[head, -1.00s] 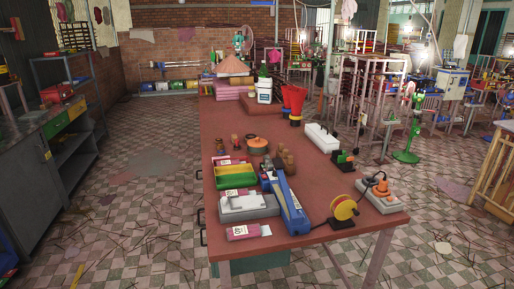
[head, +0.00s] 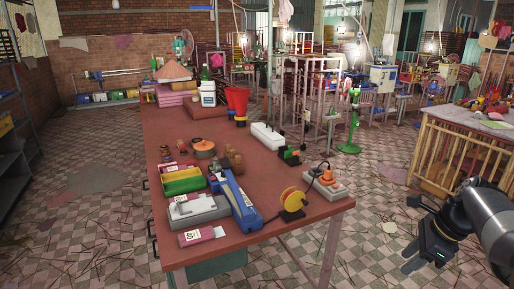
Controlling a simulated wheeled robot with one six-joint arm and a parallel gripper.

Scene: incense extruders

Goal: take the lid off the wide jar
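A low, round orange-brown jar (head: 204,150), which looks like the wide jar, stands on the red-brown table (head: 250,182). A darker top with a small knob sits on it, apparently its lid. My gripper (head: 415,262) shows at the lower right, over the floor beyond the table's right side. It is far from the jar and no object is seen in it. Its fingers are dark and small in view, so I cannot tell how far they are apart.
Small jars (head: 181,147) stand left of the wide jar, brown cylinders (head: 233,160) to its right. Green and yellow trays (head: 184,180), a blue sealer (head: 236,203) and a tape dispenser (head: 292,200) fill the near table. Tiled floor surrounds it.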

